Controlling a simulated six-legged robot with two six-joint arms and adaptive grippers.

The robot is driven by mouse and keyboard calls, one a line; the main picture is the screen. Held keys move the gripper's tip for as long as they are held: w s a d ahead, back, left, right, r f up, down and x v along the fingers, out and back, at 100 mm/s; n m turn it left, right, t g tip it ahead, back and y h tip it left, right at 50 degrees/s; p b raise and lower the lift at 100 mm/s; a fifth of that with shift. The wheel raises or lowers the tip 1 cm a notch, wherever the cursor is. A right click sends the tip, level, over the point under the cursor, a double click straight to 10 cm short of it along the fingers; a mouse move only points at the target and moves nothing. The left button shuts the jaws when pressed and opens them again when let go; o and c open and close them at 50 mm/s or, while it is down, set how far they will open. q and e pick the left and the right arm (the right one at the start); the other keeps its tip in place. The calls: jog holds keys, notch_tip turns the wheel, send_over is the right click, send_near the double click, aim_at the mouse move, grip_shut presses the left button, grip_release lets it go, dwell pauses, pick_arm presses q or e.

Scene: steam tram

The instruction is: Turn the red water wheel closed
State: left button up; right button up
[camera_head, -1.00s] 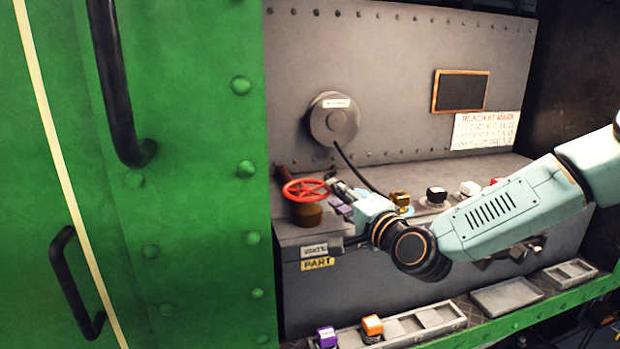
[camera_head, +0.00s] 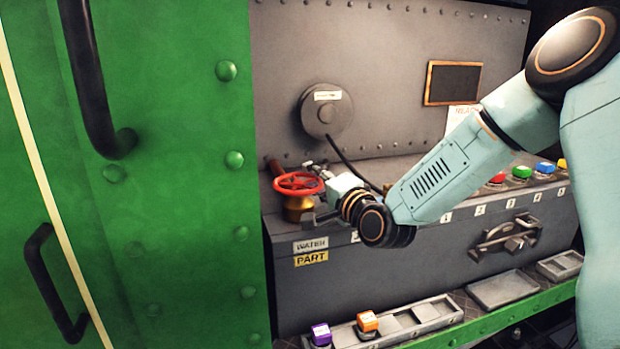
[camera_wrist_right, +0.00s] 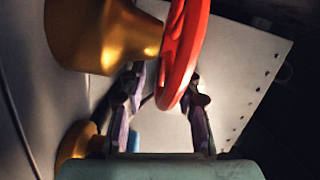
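The red water wheel (camera_head: 298,183) sits on a brass valve body (camera_head: 298,204) at the left end of the grey ledge. A sign reading WATER (camera_head: 310,245) is on the front face below it. My right gripper (camera_head: 322,178) is at the right side of the wheel. In the right wrist view the red rim (camera_wrist_right: 183,55) reaches between the two spread fingers (camera_wrist_right: 165,98). The rim lies close to the right finger, with a gap to the left one; contact is unclear. My left gripper is not in view.
A green riveted panel (camera_head: 190,200) with black handles stands close to the left of the wheel. A round grey fitting (camera_head: 326,112) with a black cable is on the back wall. Coloured buttons (camera_head: 521,172) line the ledge at right. Trays (camera_head: 502,288) lie below.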

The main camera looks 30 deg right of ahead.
jog(key=shift+w+a+r, duration=0.2)
jog(key=shift+w+a, duration=0.1)
jog(key=shift+w, duration=0.25)
jog(key=shift+w+d+f, duration=0.35)
jog(key=shift+w+d, duration=0.2)
jog(key=shift+d, duration=0.1)
jog(key=shift+s+a+r, duration=0.25)
jog(key=shift+a+r, duration=0.05)
jog(key=shift+a, duration=0.25)
jog(key=c, duration=0.3)
jog(key=shift+c, duration=0.9)
jog(key=shift+d+f, duration=0.15)
jog(key=shift+d, duration=0.2)
grip_shut()
jog(key=shift+a, duration=0.1)
